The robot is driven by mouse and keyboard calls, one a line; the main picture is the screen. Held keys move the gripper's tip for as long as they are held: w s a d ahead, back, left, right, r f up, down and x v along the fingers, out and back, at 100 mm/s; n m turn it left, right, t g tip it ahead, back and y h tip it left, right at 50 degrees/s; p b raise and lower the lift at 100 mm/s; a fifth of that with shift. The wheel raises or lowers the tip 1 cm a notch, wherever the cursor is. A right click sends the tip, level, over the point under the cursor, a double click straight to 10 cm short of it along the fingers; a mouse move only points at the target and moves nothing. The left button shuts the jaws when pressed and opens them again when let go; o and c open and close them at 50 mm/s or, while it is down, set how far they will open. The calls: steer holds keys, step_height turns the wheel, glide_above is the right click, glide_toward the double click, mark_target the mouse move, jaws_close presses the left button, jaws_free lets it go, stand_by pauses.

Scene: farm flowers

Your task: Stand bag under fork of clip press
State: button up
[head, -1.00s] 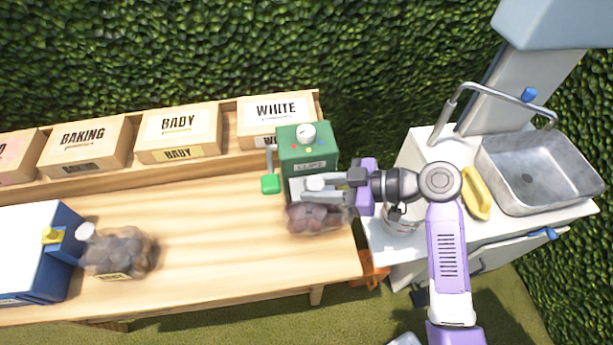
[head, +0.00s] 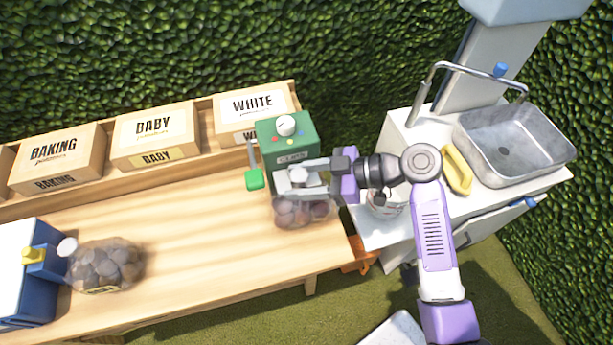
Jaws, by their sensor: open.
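The clip press (head: 287,140) is a green machine with a white knob on top and a green lever (head: 254,179) at its left side. A clear bag of potatoes (head: 303,212) stands on the table right in front of the press, its gathered white top up near the press's front. My gripper (head: 303,179) is open, reaching in from the right, with its fingers on either side of the bag's top. The fork is hidden behind the gripper and bag top, so I cannot tell whether the neck sits under it.
A second bag of potatoes (head: 106,264) lies by a blue machine (head: 32,270) at the left. Labelled boxes (head: 155,136) line the back shelf. A sink (head: 515,145) with a yellow item (head: 457,168) stands at right. The table middle (head: 195,235) is clear.

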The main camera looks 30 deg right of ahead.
steer(key=b+v, duration=0.2)
steer(key=v, duration=1)
steer(key=shift+r, duration=0.15)
steer(key=m+t+h, duration=0.1)
steer(key=m+h, duration=0.4)
steer(key=m, duration=0.1)
glide_toward(326, 209)
steer(key=x, duration=0.5)
steer(key=s+a+f+m+t+h, duration=0.15)
steer(key=s+m+h, duration=0.4)
steer(key=s, duration=0.75)
steer(key=s+a+r+t, duration=0.2)
steer(key=s+r, duration=0.1)
steer(key=r, duration=0.2)
steer(key=s+a+r+n+t, duration=0.1)
steer(key=s+a+r, duration=0.1)
steer(key=r, duration=0.4)
steer(key=shift+s+t, duration=0.35)
steer(key=shift+s, duration=0.05)
steer(key=shift+n, duration=0.25)
